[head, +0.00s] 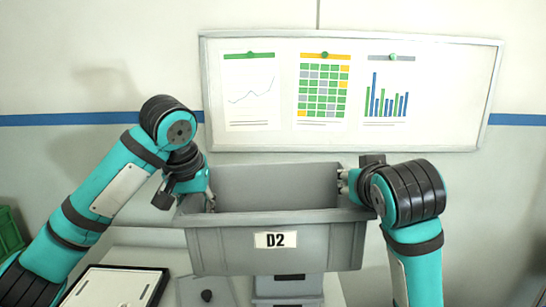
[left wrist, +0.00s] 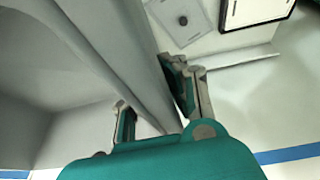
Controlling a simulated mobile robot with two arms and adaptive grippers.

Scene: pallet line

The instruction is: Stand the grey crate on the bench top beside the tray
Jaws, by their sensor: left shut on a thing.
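The grey crate (head: 320,245), labelled D2, is upright and looks raised above the bench top (head: 140,259). My left gripper (head: 209,200) is shut on the crate's left wall, which runs between its fingers in the left wrist view (left wrist: 150,112). My right gripper (head: 346,184) is at the crate's right rim; its fingertips are partly hidden, so its hold is unclear. A black-edged tray (head: 108,288) with a pale inside lies on the bench at lower left. It also shows at the top of the left wrist view (left wrist: 232,14). The crate's underside is hidden.
A grey plate with a dark knob (head: 190,291) lies on the bench right of the tray. Grey stacked bins (head: 288,289) show below the crate. A green crate (head: 10,232) is at the far left. A wall board with charts (head: 435,130) hangs behind.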

